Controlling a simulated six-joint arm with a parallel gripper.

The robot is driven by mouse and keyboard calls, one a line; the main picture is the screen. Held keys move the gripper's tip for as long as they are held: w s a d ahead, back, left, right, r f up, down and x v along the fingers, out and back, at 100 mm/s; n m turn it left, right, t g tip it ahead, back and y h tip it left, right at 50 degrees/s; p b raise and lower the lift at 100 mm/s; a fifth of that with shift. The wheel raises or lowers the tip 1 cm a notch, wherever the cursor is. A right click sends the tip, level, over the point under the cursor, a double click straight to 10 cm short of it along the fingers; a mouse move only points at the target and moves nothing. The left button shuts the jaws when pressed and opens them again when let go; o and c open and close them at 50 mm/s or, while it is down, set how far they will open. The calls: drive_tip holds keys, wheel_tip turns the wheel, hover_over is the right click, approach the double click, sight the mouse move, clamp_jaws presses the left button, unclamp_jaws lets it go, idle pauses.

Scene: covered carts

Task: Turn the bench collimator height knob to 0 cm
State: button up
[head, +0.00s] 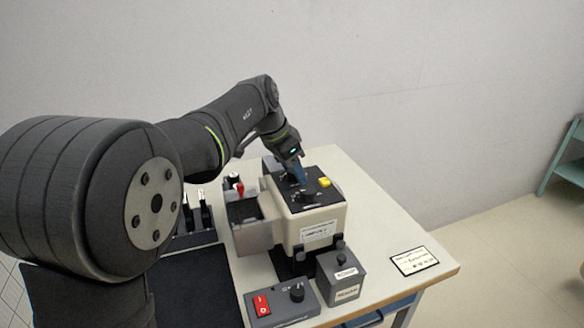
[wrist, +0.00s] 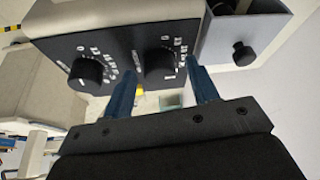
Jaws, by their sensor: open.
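The bench device (head: 318,225) is a cream box with a dark top panel carrying dial knobs. In the wrist view, one black knob (wrist: 160,62) with a printed scale lies between the tips of my blue fingers. A second black knob (wrist: 86,72) with its own scale is to its left. My gripper (wrist: 163,82) is open; I cannot tell whether either finger touches the knob. In the head view my gripper (head: 300,178) is low over the panel, with a black knob (head: 308,196) in front of it. The labels are too small to tell which knob is collimator height.
A grey open tray (head: 255,238) juts from the device's left side. A yellow button (head: 324,182) sits on its panel. In front are a grey box (head: 342,287) with a small knob and a control box (head: 279,310) with a red switch. The right tabletop (head: 385,230) is mostly clear.

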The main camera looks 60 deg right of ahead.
drive_tip(key=shift+c, duration=0.4)
drive_tip(key=c, duration=0.9)
drive_tip(key=shift+n, duration=0.3)
drive_tip(key=n, duration=0.2)
drive_tip(key=n+t, duration=0.1)
drive_tip(key=shift+s+n+t+h, duration=0.15)
drive_tip(key=shift+n+t+h, duration=0.15)
drive_tip(key=shift+n, duration=0.1)
drive_tip(key=n+t, duration=0.1)
drive_tip(key=n, duration=0.2)
drive_tip(key=shift+n, duration=0.3)
drive_tip(key=n+t, duration=0.1)
drive_tip(key=n, duration=0.2)
drive_tip(key=shift+s+t, duration=0.15)
drive_tip(key=shift+t, duration=0.25)
drive_tip(key=shift+n+t+y, duration=0.5)
drive_tip(key=shift+n+t, duration=0.1)
drive_tip(key=shift+n, duration=1.4)
